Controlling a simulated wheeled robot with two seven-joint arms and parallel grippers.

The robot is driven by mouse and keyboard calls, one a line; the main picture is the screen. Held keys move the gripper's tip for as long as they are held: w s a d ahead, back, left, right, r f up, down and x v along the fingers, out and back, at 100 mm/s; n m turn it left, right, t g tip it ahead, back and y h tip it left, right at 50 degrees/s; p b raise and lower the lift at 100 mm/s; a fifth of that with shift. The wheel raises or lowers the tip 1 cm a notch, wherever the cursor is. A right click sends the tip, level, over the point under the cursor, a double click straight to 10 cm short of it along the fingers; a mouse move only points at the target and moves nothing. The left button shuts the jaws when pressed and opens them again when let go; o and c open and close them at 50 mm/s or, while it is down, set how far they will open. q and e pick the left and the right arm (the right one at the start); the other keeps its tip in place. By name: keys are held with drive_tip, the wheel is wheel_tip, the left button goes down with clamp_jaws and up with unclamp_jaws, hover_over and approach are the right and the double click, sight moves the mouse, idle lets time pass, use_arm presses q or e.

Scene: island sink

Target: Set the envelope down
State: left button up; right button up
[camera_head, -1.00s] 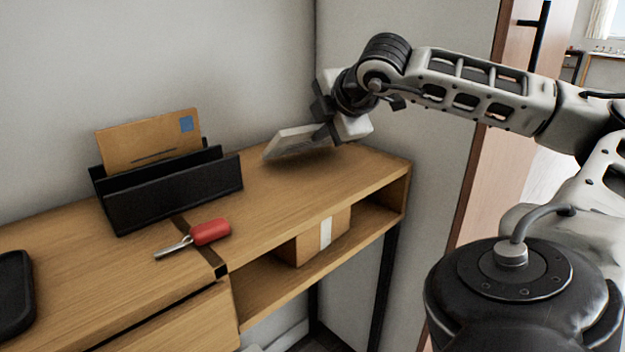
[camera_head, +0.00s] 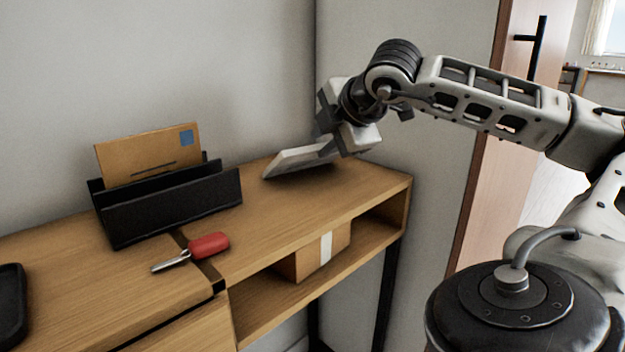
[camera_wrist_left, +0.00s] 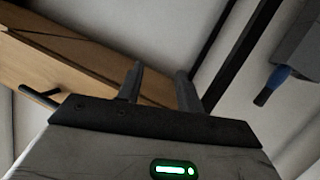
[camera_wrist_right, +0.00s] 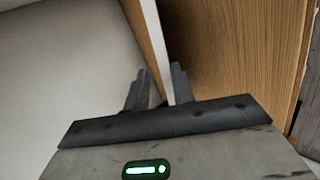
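A pale, flat envelope (camera_head: 300,157) is in my right gripper (camera_head: 328,146) over the far right part of the wooden desk top (camera_head: 345,187). It is tilted, with its lower left edge close to the desk; I cannot tell whether it touches. In the right wrist view the envelope (camera_wrist_right: 158,50) shows as a thin pale edge between the fingers of my right gripper (camera_wrist_right: 160,85), which are close together on it. My left gripper (camera_wrist_left: 158,85) shows only in its own wrist view, with fingers apart and nothing between them.
A black letter holder (camera_head: 175,207) with a brown envelope (camera_head: 150,155) stands left on the desk. A red-handled tool (camera_head: 208,245) lies in front of it. A box (camera_head: 318,255) sits on the shelf below. A wall rises behind.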

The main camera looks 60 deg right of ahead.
drive_tip(key=v, duration=0.6)
wheel_tip(320, 180, up, 8)
drive_tip(key=s+a+p, duration=0.1)
drive_tip(key=s+p, duration=0.1)
drive_tip(key=p, duration=0.2)
drive_tip(key=shift+f, duration=0.1)
